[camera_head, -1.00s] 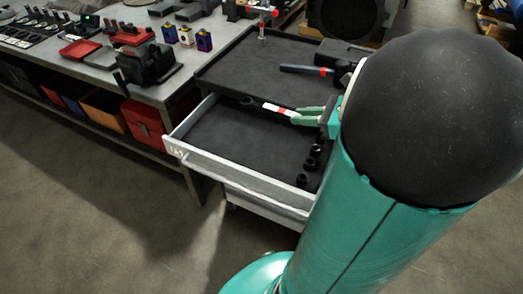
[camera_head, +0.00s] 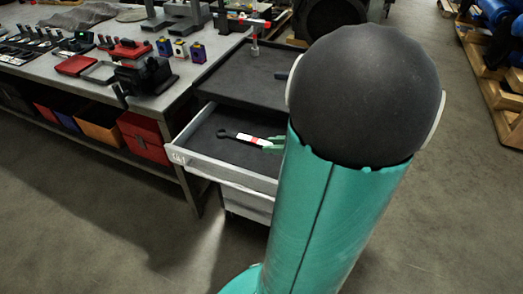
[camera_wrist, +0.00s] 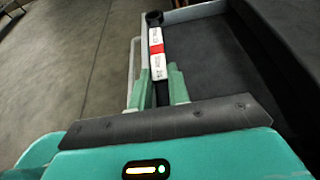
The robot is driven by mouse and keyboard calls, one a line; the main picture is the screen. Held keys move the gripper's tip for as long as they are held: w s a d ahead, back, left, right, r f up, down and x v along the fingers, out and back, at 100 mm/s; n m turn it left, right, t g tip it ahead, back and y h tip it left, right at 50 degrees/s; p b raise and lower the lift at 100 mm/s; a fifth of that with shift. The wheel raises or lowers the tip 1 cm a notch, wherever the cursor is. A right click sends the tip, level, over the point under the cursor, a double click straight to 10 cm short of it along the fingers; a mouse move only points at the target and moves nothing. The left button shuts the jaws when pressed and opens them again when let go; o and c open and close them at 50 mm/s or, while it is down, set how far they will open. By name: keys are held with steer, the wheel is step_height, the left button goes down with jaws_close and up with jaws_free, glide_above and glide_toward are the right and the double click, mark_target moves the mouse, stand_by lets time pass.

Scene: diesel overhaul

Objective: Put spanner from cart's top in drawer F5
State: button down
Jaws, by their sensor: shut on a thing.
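The spanner (camera_head: 245,138) is dark with a ring end and a white-and-red label. My gripper (camera_head: 272,143) is shut on it, and its green fingers also show in the wrist view (camera_wrist: 160,88). The spanner (camera_wrist: 156,45) points away from the fingers, ring end outward. An open drawer (camera_head: 223,170) with pale walls and a dark floor lies under the spanner in the head view. In the wrist view the spanner overlaps the drawer's edge (camera_wrist: 192,13); its height above the floor is unclear. The front label is too small to read surely. My arm hides the drawer's right part.
The cart's dark top tray (camera_head: 245,80) is behind the drawer, partly hidden by my arm. A workbench (camera_head: 150,102) with several tools and vises stands at the left, with a red bin (camera_head: 145,137) below. Open floor lies in front and right.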

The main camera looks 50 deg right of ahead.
steer(key=w+d+f, duration=0.4)
steer(key=w, duration=0.2)
glide_above(258, 151)
steer(key=f, duration=0.5)
steer(key=shift+s+a, duration=0.1)
steer(key=shift+s, duration=0.1)
steer(key=shift+w+f, duration=0.3)
steer(key=shift+f, duration=1.5)
steer(key=shift+f, duration=0.1)
steer(key=c, duration=1.3)
jaws_free()
steer(key=shift+c, duration=0.2)
